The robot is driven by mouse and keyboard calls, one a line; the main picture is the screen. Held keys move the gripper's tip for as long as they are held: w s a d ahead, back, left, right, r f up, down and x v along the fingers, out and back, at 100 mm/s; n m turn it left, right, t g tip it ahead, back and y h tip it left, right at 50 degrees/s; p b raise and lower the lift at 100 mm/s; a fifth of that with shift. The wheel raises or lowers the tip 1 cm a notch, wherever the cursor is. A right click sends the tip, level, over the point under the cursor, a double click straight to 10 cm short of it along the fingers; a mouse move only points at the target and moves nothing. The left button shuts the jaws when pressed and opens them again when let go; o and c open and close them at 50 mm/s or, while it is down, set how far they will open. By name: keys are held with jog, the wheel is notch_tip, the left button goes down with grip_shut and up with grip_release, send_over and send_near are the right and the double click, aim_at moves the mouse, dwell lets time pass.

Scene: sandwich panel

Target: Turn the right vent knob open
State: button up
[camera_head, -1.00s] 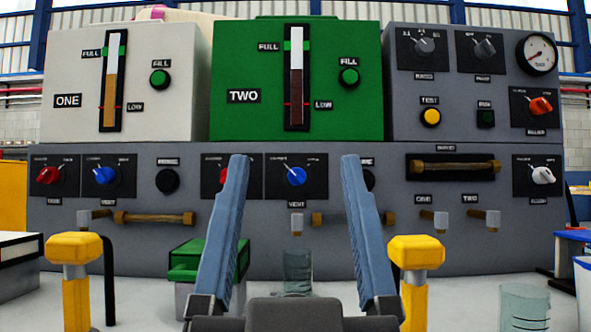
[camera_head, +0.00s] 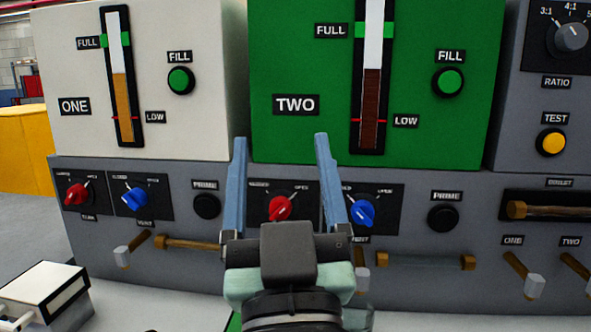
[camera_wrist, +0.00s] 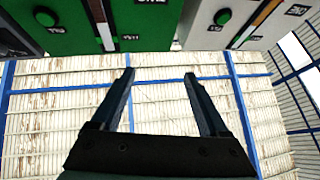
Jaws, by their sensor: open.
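The right blue vent knob (camera_head: 362,211) is on the lower grey panel, below the green unit marked TWO. Its pale pointer tilts to the upper left, toward the closed-side label. My gripper (camera_head: 280,138) is open and empty, its two blue-grey fingers pointing up in front of the panel. The right finger stands just left of the blue knob in the picture; contact cannot be told. A red knob (camera_head: 280,207) shows between the fingers. In the wrist view my gripper (camera_wrist: 158,74) also has nothing between its fingers, and the vent knob is out of view.
The left vent knob (camera_head: 135,199) and another red knob (camera_head: 76,194) are at the panel's left. A black prime button (camera_head: 443,218) is right of the vent knob. A bar handle (camera_head: 425,261) and a small tap (camera_head: 362,280) stick out below.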

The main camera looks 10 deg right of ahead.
jog(key=w+d+f+g+h+p, duration=0.1)
jog(key=w+d+f+g+p, duration=0.15)
jog(key=w+p, duration=0.2)
jog(key=m+g+h+p, duration=0.25)
jog(key=g+p, duration=0.25)
jog(key=p, duration=0.7)
send_near(364, 220)
jog(key=x, duration=1)
grip_shut()
